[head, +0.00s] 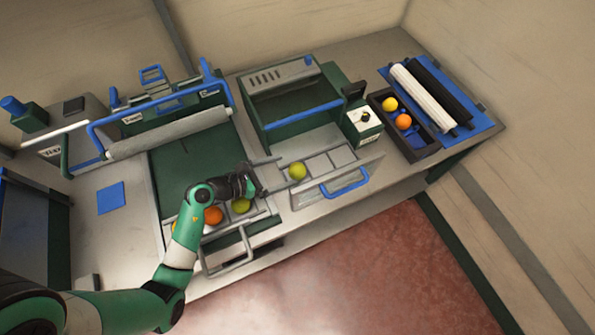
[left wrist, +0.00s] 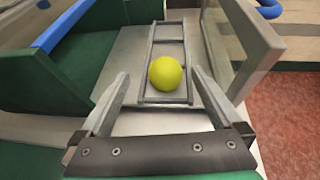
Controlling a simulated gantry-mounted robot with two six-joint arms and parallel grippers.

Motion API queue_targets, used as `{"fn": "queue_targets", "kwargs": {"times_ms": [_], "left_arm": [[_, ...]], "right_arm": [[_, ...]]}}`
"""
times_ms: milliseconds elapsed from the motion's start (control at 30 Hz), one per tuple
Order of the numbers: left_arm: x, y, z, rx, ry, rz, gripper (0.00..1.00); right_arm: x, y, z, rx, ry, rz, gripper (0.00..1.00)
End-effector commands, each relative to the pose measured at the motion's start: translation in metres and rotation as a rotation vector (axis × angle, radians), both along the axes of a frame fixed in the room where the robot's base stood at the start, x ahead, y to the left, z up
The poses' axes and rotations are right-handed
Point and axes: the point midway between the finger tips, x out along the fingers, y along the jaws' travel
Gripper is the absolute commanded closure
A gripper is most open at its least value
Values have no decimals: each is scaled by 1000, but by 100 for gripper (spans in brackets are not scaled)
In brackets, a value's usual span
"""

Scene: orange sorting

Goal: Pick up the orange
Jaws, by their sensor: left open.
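An orange (head: 213,215) lies in the left pull-out tray, partly behind my left arm. Another orange (head: 403,121) sits in the dark box on the right. My left gripper (head: 259,184) is open and empty, between the left tray and the middle drawer, pointing right toward a yellow-green fruit (head: 297,171) in that drawer. In the left wrist view a yellow-green fruit (left wrist: 166,73) shows ahead, in line with the gap between the open fingers (left wrist: 160,85); I cannot tell how far beyond the tips it is. No orange shows in that view. My right gripper is not in view.
A second yellow-green fruit (head: 241,205) lies beside the orange in the left tray. The dark box (head: 418,142) also holds a yellow fruit (head: 390,104). The middle drawer (head: 345,158) has low dividers and a raised front panel with a blue handle (head: 345,185). A roller (head: 170,132) spans the back left.

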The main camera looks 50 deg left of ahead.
Motion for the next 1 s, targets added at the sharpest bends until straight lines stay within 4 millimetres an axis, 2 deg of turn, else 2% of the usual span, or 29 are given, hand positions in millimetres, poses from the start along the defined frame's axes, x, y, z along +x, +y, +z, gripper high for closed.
{"fn": "queue_targets", "kwargs": {"times_ms": [267,400,533,767,1000], "left_arm": [[13,-5,-9,0,0,-2,0],[33,-15,-24,1,-1,-5,0],[48,-17,-27,1,0,-2,0],[50,-17,-26,0,0,1,0],[50,-17,-26,0,0,1,42]], "right_arm": [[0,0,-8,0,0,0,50],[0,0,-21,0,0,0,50],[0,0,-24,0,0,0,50],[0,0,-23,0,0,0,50],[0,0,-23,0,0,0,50]]}}
